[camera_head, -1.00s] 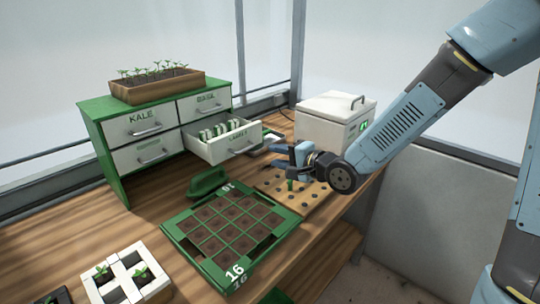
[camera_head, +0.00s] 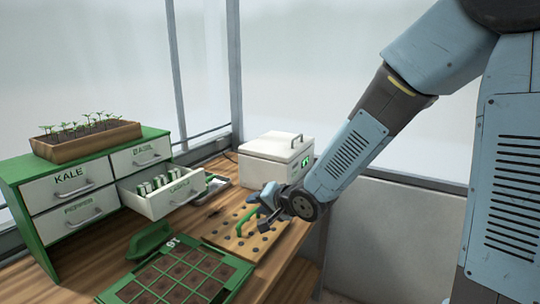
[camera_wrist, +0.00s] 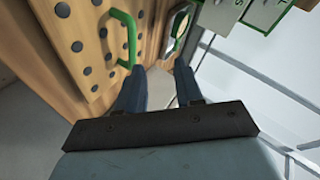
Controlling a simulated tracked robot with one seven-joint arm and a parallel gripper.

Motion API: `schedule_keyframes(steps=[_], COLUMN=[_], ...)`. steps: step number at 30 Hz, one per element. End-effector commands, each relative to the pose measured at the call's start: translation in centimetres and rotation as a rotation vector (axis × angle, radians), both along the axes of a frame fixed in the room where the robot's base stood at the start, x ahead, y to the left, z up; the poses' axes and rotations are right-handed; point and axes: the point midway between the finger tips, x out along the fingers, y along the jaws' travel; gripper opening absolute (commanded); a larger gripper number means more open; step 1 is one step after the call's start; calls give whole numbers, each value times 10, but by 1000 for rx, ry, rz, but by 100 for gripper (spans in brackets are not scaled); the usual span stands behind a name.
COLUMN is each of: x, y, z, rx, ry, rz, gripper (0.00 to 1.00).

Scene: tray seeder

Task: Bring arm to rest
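My gripper (camera_head: 262,202) is at the end of my arm, over the pegboard (camera_head: 217,233) on the right part of the bench. In the wrist view my gripper (camera_wrist: 160,88) shows two blue fingers standing apart with nothing between them. A green handle-shaped tool (camera_head: 247,219) stands on the pegboard close by my gripper. In the wrist view this green tool (camera_wrist: 126,38) is at the upper left, apart from the fingers.
A white lidded box (camera_head: 275,157) stands behind the pegboard. The green drawer cabinet (camera_head: 30,168) has its labels drawer (camera_head: 163,196) pulled open, with packets inside. A seed tray (camera_head: 228,292) lies in front, beside a green scoop-like tool (camera_head: 149,240). A seedling planter (camera_head: 85,141) tops the cabinet.

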Motion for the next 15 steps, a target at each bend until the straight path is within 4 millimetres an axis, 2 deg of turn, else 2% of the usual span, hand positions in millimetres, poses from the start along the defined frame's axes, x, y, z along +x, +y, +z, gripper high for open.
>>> schedule_keyframes(steps=[3,8,15], x=[4,1,-26], y=[-37,-87,-158], z=[10,27,63], rx=[-184,-403,-662], ry=[-50,-76,-56], rz=[-44,-94,-147], gripper=[36,36,36])
